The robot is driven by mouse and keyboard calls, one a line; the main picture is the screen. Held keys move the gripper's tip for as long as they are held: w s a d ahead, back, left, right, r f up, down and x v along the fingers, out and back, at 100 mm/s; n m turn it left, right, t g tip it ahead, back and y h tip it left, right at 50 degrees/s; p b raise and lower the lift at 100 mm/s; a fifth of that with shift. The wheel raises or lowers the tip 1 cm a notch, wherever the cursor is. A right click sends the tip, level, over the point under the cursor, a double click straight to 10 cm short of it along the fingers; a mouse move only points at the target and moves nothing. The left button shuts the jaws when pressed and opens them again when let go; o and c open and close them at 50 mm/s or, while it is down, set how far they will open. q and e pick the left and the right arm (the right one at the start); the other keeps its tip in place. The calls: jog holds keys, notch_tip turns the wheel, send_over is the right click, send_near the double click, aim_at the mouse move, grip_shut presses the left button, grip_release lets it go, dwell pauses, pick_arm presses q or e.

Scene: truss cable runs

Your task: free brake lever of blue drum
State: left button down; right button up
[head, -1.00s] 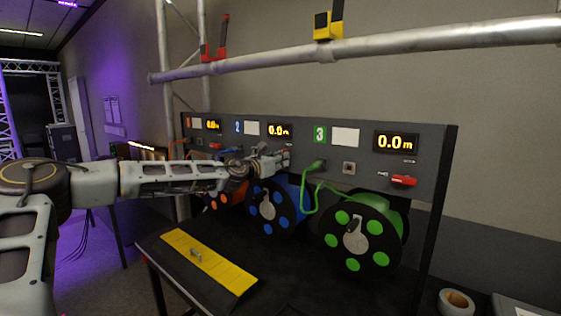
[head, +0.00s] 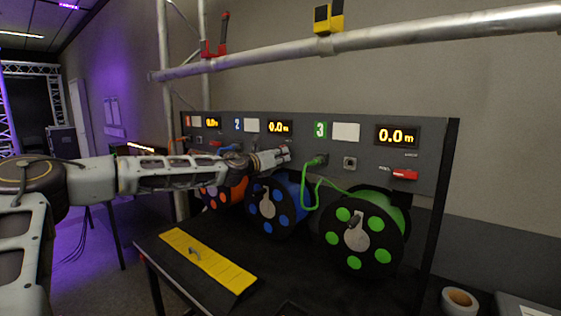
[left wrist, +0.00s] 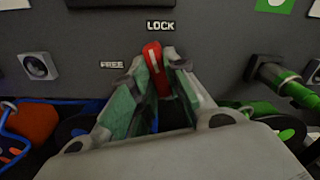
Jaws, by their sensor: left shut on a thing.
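The blue drum (head: 276,205) stands in the middle of the row, under the panel section marked 2. Its red brake lever (left wrist: 155,61) shows in the left wrist view between my fingertips, pointing up at the LOCK label (left wrist: 160,26). The FREE label (left wrist: 111,64) is to its left. My left gripper (head: 284,155) is at the panel above the blue drum, and in the left wrist view the gripper (left wrist: 156,66) is shut on the lever. In the head view the gripper hides most of the lever. My right gripper is not in view.
A green drum (head: 364,230) with a green cable stands to the right, an orange drum (head: 222,194) to the left. A yellow plate (head: 208,262) lies on the black table. A truss tube (head: 430,34) with clamps crosses above. A tape roll (head: 459,300) is at lower right.

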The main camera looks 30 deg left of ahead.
pick_arm(q)
jog(key=n+b, duration=0.2)
jog(key=n, duration=0.3)
jog(key=shift+f, duration=0.1)
jog(key=n+b, duration=0.1)
jog(key=n, duration=0.3)
jog(key=shift+n+b, duration=0.4)
jog(key=n, duration=0.3)
jog(key=shift+b, duration=0.35)
jog(key=shift+n, duration=0.9)
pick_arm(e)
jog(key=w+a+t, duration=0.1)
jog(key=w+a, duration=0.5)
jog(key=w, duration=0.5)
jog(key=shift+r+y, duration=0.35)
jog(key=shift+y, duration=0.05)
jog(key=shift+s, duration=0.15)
pick_arm(q)
jog(key=c, duration=1.4)
grip_release()
jog(key=shift+a, duration=0.1)
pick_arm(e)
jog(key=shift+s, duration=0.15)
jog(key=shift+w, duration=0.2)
